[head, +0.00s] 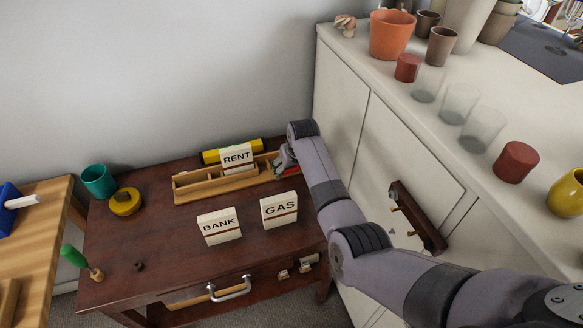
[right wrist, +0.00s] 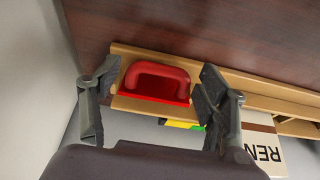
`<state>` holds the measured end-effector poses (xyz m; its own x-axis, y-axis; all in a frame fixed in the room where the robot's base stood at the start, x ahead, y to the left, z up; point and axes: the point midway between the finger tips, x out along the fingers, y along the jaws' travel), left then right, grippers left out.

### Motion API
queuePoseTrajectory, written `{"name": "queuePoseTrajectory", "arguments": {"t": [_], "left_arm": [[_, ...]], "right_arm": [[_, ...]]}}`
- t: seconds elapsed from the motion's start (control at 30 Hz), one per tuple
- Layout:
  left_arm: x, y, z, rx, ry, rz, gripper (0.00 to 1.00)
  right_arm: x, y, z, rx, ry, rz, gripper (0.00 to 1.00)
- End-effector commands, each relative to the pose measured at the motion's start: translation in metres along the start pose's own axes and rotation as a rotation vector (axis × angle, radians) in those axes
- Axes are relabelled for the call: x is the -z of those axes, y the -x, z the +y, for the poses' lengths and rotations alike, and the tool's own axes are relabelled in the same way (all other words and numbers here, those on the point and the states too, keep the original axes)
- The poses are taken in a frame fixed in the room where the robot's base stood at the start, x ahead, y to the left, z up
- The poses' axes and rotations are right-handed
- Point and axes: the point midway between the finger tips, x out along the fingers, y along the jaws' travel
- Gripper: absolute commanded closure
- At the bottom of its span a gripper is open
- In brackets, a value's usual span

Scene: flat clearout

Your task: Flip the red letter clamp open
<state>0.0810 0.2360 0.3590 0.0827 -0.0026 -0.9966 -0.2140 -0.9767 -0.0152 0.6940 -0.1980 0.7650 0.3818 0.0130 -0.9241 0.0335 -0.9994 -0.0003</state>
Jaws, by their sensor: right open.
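The red letter clamp (right wrist: 158,68) shows in the right wrist view as a red loop handle with a flat red bar, at one end of the wooden letter rack (right wrist: 262,90). My right gripper (right wrist: 157,82) is open, with one finger on each side of the clamp and no clear grip on it. In the head view my right gripper (head: 284,160) is at the right end of the rack (head: 205,190) and mostly hides the clamp. The RENT card (head: 237,159) stands in the rack. My left gripper is not in view.
The BANK card (head: 220,226) and GAS card (head: 279,208) stand on the dark table in front of the rack. A yellow roll (head: 215,156) lies behind it. A teal cup (head: 99,181) and yellow tape (head: 125,202) are at left. A white cabinet (head: 345,90) borders the right.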

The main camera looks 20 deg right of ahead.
Motion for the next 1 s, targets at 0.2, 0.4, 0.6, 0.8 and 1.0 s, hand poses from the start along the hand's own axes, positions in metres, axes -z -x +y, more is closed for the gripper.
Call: {"name": "queuePoseTrajectory", "arguments": {"t": [0.2,0.4,0.6,0.8,1.0], "left_arm": [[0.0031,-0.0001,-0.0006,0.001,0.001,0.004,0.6],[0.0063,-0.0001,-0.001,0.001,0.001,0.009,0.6],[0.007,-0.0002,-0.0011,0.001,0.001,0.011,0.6],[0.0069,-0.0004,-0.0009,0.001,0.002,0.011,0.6],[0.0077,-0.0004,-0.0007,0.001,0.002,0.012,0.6]], "right_arm": [[0.0002,0.0003,0.0002,0.0,0.0,0.0,0.43],[0.0001,0.0003,0.0006,-0.001,0.0,0.0,0.57],[-0.0003,-0.0001,0.001,-0.002,-0.001,0.0,0.7],[-0.0014,-0.0011,0.0011,-0.002,-0.001,-0.002,0.83],[0.0,-0.0004,0.0004,-0.001,-0.001,0.002,0.97]]}}
